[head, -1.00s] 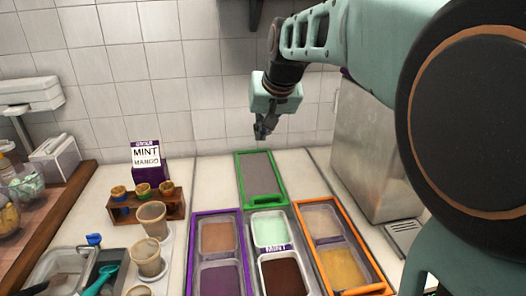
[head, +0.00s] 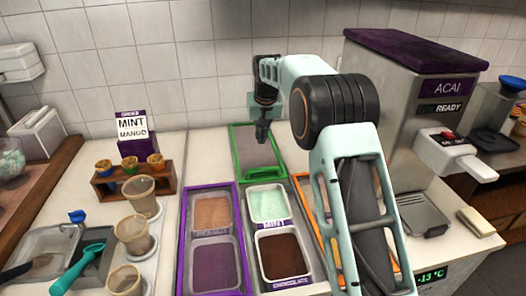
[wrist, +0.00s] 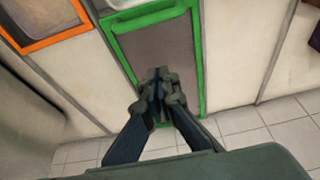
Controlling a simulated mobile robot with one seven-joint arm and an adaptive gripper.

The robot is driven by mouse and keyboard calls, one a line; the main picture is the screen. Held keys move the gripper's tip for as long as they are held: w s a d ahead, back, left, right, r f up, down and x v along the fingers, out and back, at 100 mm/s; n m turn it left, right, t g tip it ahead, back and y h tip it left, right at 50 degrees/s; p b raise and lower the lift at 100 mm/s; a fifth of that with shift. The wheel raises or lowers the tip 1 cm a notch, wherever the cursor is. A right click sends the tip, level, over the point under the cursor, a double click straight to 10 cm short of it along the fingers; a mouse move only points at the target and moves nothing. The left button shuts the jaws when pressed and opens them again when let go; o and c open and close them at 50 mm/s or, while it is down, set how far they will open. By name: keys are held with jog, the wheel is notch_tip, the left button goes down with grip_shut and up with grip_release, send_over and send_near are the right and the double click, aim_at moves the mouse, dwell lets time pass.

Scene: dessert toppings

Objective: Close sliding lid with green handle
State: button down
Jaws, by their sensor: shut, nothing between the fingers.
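The sliding lid (head: 252,155) is a grey panel in a green frame, pushed back behind the tubs. Its green handle (head: 267,173) is at its near end, just behind the mint tub (head: 268,204). The mint tub and the chocolate tub (head: 282,256) are uncovered. My gripper (head: 262,138) points down over the far part of the lid, away from the handle. In the wrist view, my gripper (wrist: 158,76) is shut and empty over the grey panel, and the handle (wrist: 146,16) shows at the top edge. Whether the fingertips touch the panel is unclear.
The acai machine (head: 405,110) stands at right. A cup rack (head: 135,184) and mint-mango sign (head: 132,126) stand at left.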

send_over(262, 175)
jog(key=w, duration=0.4)
jog(key=f, duration=0.9)
jog(key=shift+a+p, duration=0.35)
jog(key=shift+a, duration=0.05)
jog(key=shift+s+d, duration=0.25)
jog(key=shift+s, duration=0.95)
jog(key=shift+s+d+f, duration=0.15)
jog(key=shift+s+f, duration=0.05)
jog(key=shift+s, duration=0.5)
jog(key=shift+s, duration=0.1)
